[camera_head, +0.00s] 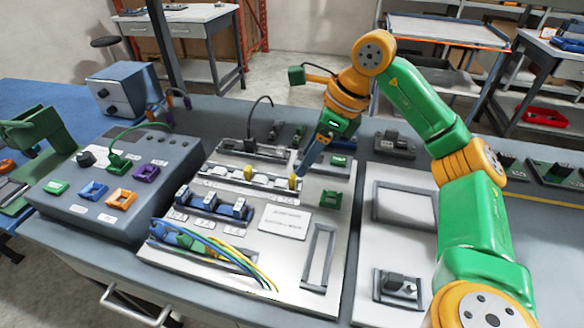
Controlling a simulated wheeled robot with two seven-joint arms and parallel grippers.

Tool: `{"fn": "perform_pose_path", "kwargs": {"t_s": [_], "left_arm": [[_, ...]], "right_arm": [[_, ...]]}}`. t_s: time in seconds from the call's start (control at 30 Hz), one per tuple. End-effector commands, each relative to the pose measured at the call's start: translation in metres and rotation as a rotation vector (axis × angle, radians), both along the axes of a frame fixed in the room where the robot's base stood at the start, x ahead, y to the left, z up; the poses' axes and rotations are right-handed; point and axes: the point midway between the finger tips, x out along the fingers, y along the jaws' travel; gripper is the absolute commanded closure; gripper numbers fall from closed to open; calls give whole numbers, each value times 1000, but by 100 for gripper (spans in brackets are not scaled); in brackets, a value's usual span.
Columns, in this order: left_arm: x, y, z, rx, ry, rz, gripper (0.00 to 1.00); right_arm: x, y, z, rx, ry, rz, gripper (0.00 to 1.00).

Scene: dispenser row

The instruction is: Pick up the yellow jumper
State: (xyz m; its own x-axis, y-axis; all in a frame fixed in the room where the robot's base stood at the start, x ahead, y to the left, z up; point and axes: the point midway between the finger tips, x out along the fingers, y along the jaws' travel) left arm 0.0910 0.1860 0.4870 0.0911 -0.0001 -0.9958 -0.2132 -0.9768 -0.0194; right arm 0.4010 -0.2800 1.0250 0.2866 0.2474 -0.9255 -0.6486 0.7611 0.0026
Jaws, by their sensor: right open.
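Two small yellow pieces that look like jumpers stand on the white terminal strip of the grey panel (333,215). The other yellow jumper (293,183) is at the strip's right end. My right gripper (298,172) points down and left, with its tip right at the right-hand yellow piece. I cannot tell whether they touch. The gripper is open, but its narrow fingers partly merge with the piece in this view. My left gripper is not in view.
A grey control box (130,185) with coloured sockets stands left of the panel. A blue terminal block (213,205) and a bundle of coloured wires (225,262) lie in front of the strip. A grey plate with a square frame (404,184) is to the right.

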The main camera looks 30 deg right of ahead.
Motion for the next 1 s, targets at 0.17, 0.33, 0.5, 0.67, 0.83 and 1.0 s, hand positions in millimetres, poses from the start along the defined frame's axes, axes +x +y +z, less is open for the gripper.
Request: {"fn": "perform_pose_path", "kwargs": {"t_s": [0.17,0.33,0.5,0.67,0.83,1.0], "left_arm": [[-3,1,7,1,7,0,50],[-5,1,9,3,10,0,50],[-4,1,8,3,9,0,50],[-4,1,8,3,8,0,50],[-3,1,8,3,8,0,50],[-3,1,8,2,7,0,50]], "right_arm": [[13,5,-27,3,8,1,40],[23,11,-53,4,3,1,40],[24,12,-57,4,1,2,40],[24,12,-57,6,1,1,67],[24,12,-57,6,1,1,100],[24,12,-57,6,1,1,100]]}}
